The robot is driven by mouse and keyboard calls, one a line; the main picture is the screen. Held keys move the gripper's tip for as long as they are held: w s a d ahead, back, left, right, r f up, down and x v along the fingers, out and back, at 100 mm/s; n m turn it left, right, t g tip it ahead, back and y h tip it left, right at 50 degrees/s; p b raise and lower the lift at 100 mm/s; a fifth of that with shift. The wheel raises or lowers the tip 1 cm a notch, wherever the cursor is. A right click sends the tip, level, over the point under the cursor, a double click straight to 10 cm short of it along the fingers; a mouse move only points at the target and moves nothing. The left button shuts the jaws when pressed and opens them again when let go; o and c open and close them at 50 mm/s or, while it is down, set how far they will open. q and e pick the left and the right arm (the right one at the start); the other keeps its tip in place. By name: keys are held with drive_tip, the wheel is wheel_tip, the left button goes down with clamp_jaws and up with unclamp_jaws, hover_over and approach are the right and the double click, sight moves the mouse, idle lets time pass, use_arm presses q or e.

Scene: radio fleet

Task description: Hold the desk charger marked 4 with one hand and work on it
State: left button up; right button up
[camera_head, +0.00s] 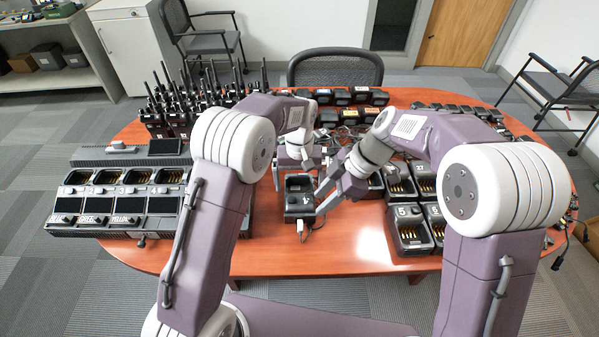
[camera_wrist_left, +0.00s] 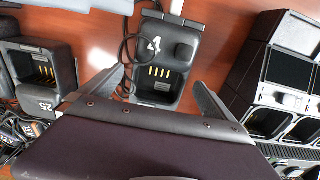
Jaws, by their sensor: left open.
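The desk charger marked 4 (camera_head: 299,199) is a black unit with an empty bay, standing on the red-brown table near its front edge. Whether a finger touches the charger is unclear.
A white plug on a cable (camera_head: 301,226) lies at the charger's front. More chargers, including ones marked 5 (camera_head: 408,231) and 6, stand at the right. A multi-bay charger (camera_head: 118,203) is at the left. Radios (camera_head: 185,105) and cables crowd behind.

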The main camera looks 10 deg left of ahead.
sight(299, 191)
use_arm(q)
drive_tip(key=shift+f, duration=1.9)
drive_tip(key=c, duration=1.6)
drive_tip(key=shift+c, duration=0.2)
